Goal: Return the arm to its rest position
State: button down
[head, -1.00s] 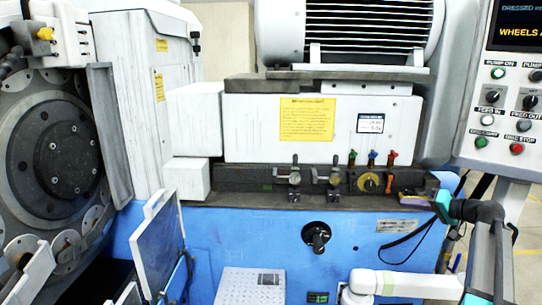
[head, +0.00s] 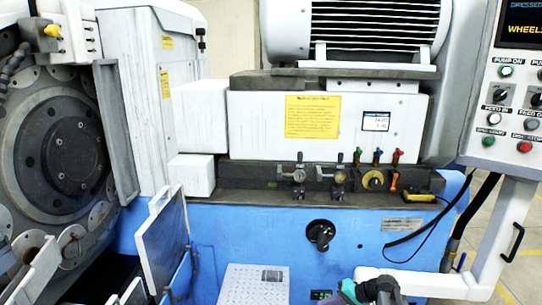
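Part of my arm (head: 370,291) shows at the bottom edge, right of centre, as dark grey and teal wrist joints. It is in front of the lower blue machine front, below the black hand knob (head: 320,234). I make out no fingertips, and the rest of the arm is cut off by the frame. I see nothing held.
The ring grinder's grey wheel (head: 62,165) is at left, with an upright panel (head: 163,245) beside it. A small yellow-and-black device (head: 420,197) lies on the ledge; a black cable hangs nearby. The control panel (head: 512,90) stands at right on a white support arm.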

jog(key=s+a+f+n+g+h, duration=0.1)
jog(key=s+a+f+g+h, duration=0.15)
jog(key=s+a+f, duration=0.65)
jog(key=s+a+f+n+g+h, duration=0.15)
jog(key=s+f+g, duration=0.25)
jog(key=s+f, duration=0.95)
jog(key=s+d+f+g+h, duration=0.2)
jog(key=s+g, duration=0.1)
jog(key=s, duration=1.4)
jog(key=s+d+h, duration=0.2)
jog(key=s+d, duration=0.1)
jog(key=d, duration=0.2)
jog(key=shift+s+d+r+h, duration=0.15)
jog(key=shift+s+r+h, duration=0.15)
jog(key=shift+h, duration=0.1)
jog(key=shift+n, duration=0.25)
